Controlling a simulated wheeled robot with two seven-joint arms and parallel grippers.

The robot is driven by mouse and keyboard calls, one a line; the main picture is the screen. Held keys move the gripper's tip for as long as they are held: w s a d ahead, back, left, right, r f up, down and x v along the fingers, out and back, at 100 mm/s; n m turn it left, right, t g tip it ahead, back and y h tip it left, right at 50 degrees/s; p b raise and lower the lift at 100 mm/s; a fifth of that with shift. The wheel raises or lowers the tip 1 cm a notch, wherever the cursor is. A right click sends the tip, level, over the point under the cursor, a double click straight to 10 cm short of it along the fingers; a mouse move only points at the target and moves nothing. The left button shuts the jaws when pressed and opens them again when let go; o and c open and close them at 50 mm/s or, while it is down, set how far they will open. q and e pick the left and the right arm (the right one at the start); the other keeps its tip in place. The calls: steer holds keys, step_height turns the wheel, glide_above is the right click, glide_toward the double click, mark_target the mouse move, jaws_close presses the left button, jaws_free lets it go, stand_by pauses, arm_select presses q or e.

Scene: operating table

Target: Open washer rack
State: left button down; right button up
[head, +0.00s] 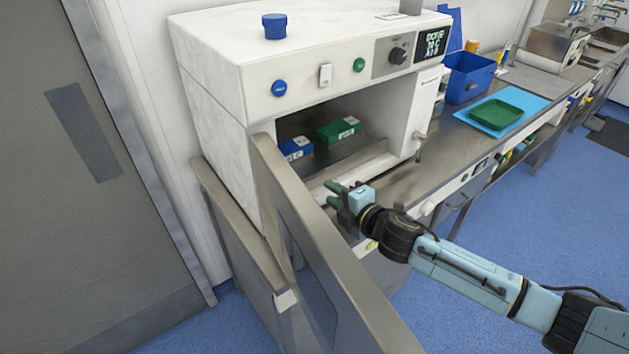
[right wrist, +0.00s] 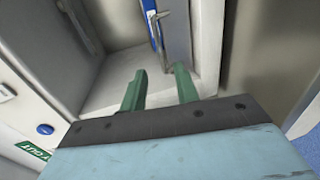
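The washer (head: 215,75) is a white box-shaped machine with a dark front opening. Its grey door (head: 320,235) stands swung open at the front left. Inside, a grey shelf-like surface (head: 345,168), which may be the rack, holds a blue box (head: 296,148) and a green box (head: 340,130). My right gripper (head: 334,194) is in front of the opening, beside the open door. Its two green fingers are apart with nothing seen between them; they also show in the right wrist view (right wrist: 159,85), in front of pale and grey surfaces. My left gripper is out of view.
A metal counter (head: 440,155) runs right of the washer, with a blue bin (head: 468,77) and a green tray (head: 496,114) on a light-blue mat. A handle (head: 419,136) sticks out at the opening's right side.

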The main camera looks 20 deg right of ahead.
mark_target(311, 179)
steer(key=x, duration=0.7)
steer(key=shift+w+a, duration=0.1)
steer(key=shift+w, duration=0.25)
jaws_close()
